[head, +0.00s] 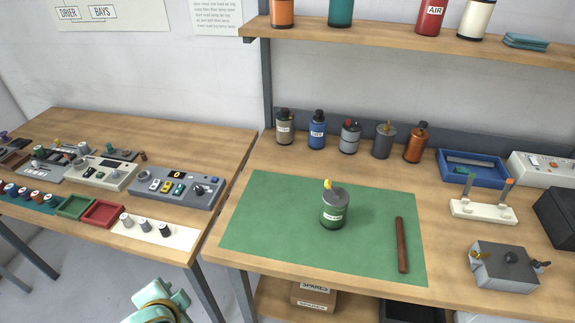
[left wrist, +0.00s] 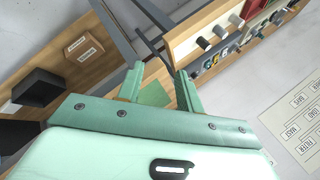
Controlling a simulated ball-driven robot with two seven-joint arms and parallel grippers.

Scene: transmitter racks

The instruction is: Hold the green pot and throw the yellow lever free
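The green pot (head: 333,214) stands upright on the green mat (head: 265,215), near its middle. It has a grey top and a pale label. The small yellow lever (head: 327,184) sticks up at the left side of its top. My left gripper (left wrist: 160,88) shows in the left wrist view with its fingers apart and nothing between them. A corner of the green mat shows far beyond the fingers. In the head view only a mint part of my left arm shows at the bottom edge, well away from the pot. My right gripper is in neither view.
A brown bar (head: 402,245) lies on the mat right of the pot. Several bottles and cans stand behind it, including a blue bottle (head: 317,130). A white stand (head: 483,210) and grey box (head: 504,267) are at right. A shelf (head: 390,40) hangs above.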

